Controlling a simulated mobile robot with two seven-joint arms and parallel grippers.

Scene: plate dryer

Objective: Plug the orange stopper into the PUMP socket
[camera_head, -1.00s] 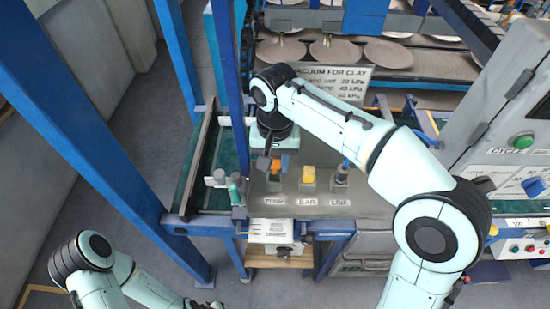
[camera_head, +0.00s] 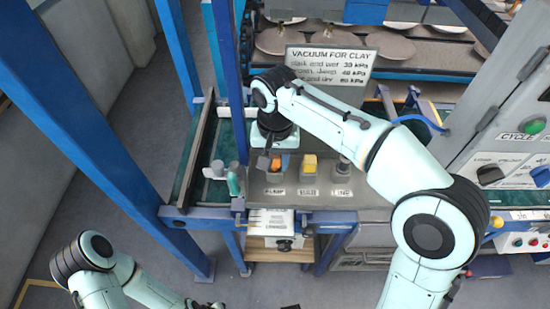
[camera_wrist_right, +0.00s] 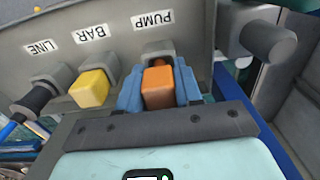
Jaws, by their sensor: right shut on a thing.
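The orange stopper (camera_wrist_right: 158,87) is between the blue fingers of my right gripper (camera_wrist_right: 160,88), which is shut on it. In the wrist view it lies in line with the grey PUMP socket (camera_wrist_right: 157,49), right at its mouth. How deep it sits is hidden by the fingers and the stopper itself. The PUMP label (camera_wrist_right: 153,22) reads upside down there. In the head view the orange stopper (camera_head: 276,163) shows under my right wrist, above the PUMP label (camera_head: 274,191). My left arm comes in at the lower left; its gripper is cut off by the bottom edge.
A yellow block (camera_wrist_right: 90,88) sits at the neighbouring BAR socket, close to the fingers. A black plug (camera_wrist_right: 36,98) sits at LINE. A grey cylindrical fitting (camera_wrist_right: 262,40) stands on the other side. A vacuum sign (camera_head: 328,65) stands behind my right arm.

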